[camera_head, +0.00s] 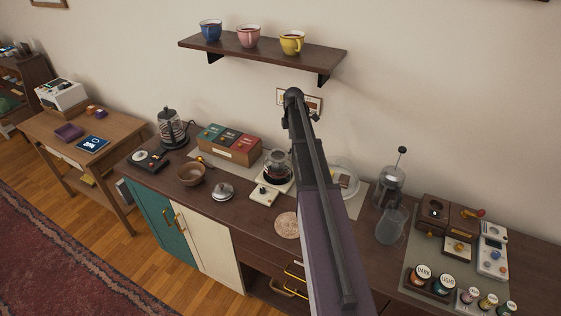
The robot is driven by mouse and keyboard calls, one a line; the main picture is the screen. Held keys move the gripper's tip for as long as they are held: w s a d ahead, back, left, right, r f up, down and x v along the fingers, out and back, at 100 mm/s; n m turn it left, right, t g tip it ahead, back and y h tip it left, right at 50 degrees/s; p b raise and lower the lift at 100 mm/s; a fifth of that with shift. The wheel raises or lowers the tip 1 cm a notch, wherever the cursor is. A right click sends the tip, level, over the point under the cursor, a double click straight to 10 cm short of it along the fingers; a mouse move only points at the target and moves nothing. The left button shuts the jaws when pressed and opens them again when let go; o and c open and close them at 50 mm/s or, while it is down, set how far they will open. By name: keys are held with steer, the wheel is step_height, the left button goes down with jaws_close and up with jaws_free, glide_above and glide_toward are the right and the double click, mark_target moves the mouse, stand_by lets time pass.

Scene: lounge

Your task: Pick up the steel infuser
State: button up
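A small shiny silver domed piece with a knob (222,191) sits on the dark wooden counter (200,217), right of a brown bowl. It looks like the steel infuser, but it is too small to be sure. My arm rises from the bottom of the view across the counter and ends in a dark joint high up against the wall. I cannot make out gripper fingers there. Nothing of mine touches the silver piece.
Near the silver piece are the brown bowl (191,174), a white scale (263,195) and a round woven coaster (287,225). A kettle (171,129) and tea box (229,143) stand behind. A French press (390,187) and glass jug (392,225) stand right of my arm. A cup shelf (270,55) hangs above.

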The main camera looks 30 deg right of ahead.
mark_target(285, 158)
steer(key=shift+f+b, duration=2.45)
steer(key=shift+f, duration=0.1)
jaws_close()
